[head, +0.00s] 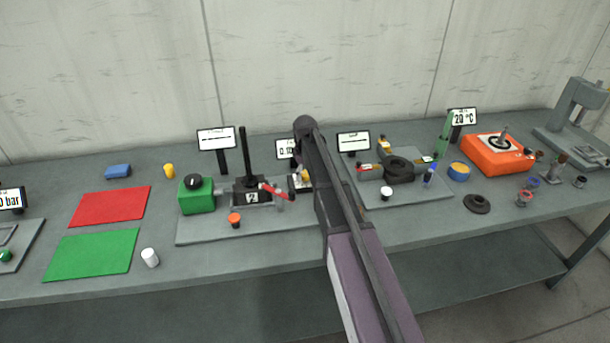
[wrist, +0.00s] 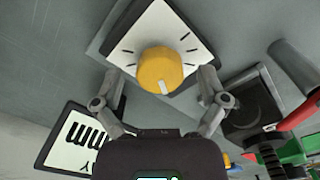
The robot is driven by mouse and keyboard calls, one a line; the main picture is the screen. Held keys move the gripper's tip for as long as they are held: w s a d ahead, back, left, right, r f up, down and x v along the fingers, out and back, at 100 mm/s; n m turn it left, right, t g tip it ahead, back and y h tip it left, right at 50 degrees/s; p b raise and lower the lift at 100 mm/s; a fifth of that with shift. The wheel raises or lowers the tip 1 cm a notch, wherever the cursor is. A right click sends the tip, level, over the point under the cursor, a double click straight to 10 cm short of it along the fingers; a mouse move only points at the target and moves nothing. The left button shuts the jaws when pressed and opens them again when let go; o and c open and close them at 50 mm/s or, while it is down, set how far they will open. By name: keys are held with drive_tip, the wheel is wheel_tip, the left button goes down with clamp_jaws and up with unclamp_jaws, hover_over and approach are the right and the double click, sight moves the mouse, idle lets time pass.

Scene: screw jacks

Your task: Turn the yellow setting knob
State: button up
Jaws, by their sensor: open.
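The yellow setting knob (wrist: 160,70) is in the upper middle of the wrist view, on a white dial plate (wrist: 186,42) with black tick marks. A white pointer mark shows on the knob's lower edge. My gripper (wrist: 160,77) is open, with one finger on each side of the knob. Gaps show between the fingers and the knob, and the jaws look empty. I cannot tell the exact height of the fingertips against the knob. In the head view a small yellow part of the knob (head: 305,174) shows beside my arm, which hides the rest.
A display reading mm (wrist: 78,142) stands close at the lower left of the wrist view. A dark block (wrist: 252,103) and a red lever (wrist: 300,115) are at the right. In the head view a green box (head: 197,198) and an orange knob (head: 234,219) are to the left.

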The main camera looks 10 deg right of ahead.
drive_tip(key=c, duration=1.1)
drive_tip(key=shift+c, duration=0.2)
drive_tip(key=shift+m, duration=0.3)
drive_tip(key=shift+s+m, duration=0.1)
drive_tip(key=shift+m, duration=2.5)
drive_tip(key=o, duration=1.1)
drive_tip(key=shift+o, duration=0.2)
